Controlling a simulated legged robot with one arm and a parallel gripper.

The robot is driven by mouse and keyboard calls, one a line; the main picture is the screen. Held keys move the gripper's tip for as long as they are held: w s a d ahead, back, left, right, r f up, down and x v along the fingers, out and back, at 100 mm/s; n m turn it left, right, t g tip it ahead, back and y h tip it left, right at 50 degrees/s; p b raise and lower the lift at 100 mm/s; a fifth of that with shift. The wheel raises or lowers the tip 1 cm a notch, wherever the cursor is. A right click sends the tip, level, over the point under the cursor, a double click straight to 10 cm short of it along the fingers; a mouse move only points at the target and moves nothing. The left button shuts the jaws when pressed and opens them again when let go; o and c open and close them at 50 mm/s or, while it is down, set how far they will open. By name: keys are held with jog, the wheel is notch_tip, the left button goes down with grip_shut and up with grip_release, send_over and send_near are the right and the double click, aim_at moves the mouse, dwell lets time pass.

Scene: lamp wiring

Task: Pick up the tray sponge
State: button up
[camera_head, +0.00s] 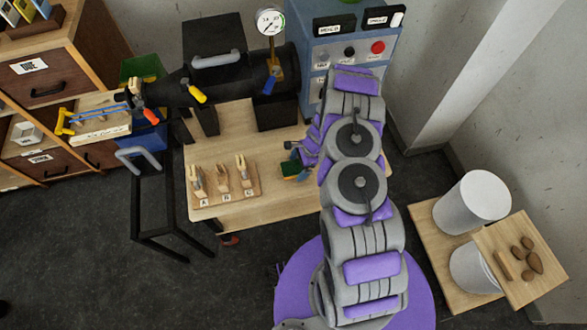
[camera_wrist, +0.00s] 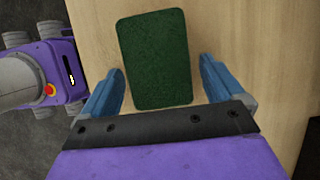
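A sponge with a dark green top (camera_wrist: 153,60) lies on the light wood table in the wrist view. In the head view the sponge (camera_head: 294,171) shows as a small green and yellow patch at the table's front right, partly covered by my arm. My gripper (camera_wrist: 160,78) is open, its two blue fingers spread wide. In the wrist view the near part of the sponge lies between the fingers, with a gap on each side. I cannot tell the height of the fingers above it. In the head view my gripper (camera_head: 297,160) is small and partly hidden.
A wooden board with clips (camera_head: 224,186) lies left of the sponge. A blue control box (camera_head: 350,45) stands at the back. White drums (camera_head: 472,200) and a wooden board with brown pieces (camera_head: 525,262) are at right.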

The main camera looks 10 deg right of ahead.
aim_at(294, 167)
jog(key=c, duration=0.9)
jog(key=shift+r, duration=0.15)
jog(key=shift+r, duration=0.25)
notch_tip(294, 167, up, 3)
jog(key=shift+r+p, duration=0.1)
jog(key=shift+p, duration=0.65)
jog(key=s, duration=0.5)
jog(key=s+d+p, duration=0.1)
jog(key=s, duration=0.4)
jog(key=s+d+r, duration=0.1)
jog(key=s, duration=0.5)
jog(key=shift+p, duration=0.4)
